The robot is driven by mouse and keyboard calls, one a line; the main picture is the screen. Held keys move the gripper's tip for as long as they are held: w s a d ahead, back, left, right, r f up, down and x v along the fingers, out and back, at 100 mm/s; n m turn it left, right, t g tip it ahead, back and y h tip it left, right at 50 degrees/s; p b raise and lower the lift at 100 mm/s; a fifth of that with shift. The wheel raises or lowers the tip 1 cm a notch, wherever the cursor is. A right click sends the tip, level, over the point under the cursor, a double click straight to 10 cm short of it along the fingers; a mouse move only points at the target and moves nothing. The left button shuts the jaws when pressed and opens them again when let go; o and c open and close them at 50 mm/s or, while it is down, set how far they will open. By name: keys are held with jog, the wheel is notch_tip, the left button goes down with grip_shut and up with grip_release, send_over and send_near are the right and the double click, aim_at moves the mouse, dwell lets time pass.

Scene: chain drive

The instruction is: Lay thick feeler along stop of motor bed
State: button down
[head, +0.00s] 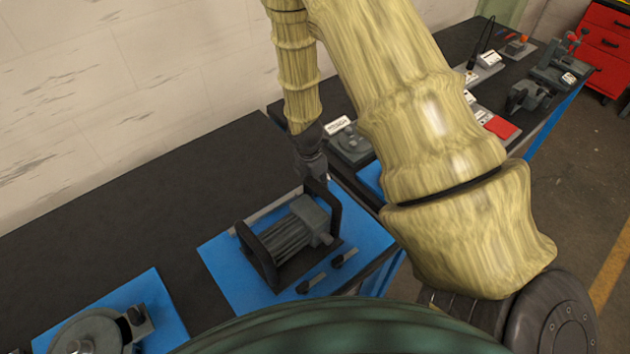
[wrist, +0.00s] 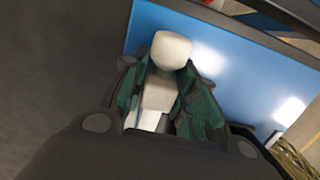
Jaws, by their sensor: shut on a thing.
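My gripper (head: 318,172) points down at the right rear of the motor bed, by its right black handle. In the wrist view its green-padded fingers (wrist: 170,98) are shut on a pale piece with a rounded end (wrist: 172,50). This looks like the feeler, but its thickness cannot be told. The head view does not show the piece clearly. The motor bed (head: 268,272) carries a grey ribbed motor (head: 300,228) between two black handles. A light grey bar, apparently the stop (head: 272,206), runs along its rear side.
The bed stands on a blue mat (head: 222,268). Two small dark parts (head: 345,258) lie at the mat's front. Another blue mat with a disc (head: 85,330) lies front left. Dark bench between is clear.

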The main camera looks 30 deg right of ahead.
jog(key=shift+f, duration=0.2)
jog(key=c, duration=1)
grip_release()
jog(key=shift+c, duration=0.2)
jog(key=shift+a+r, duration=0.25)
jog(key=shift+r, duration=1.75)
jog(key=shift+a+r, duration=0.3)
jog(key=shift+r, duration=1.65)
jog(key=shift+a+r, duration=0.25)
jog(key=shift+r, duration=1.75)
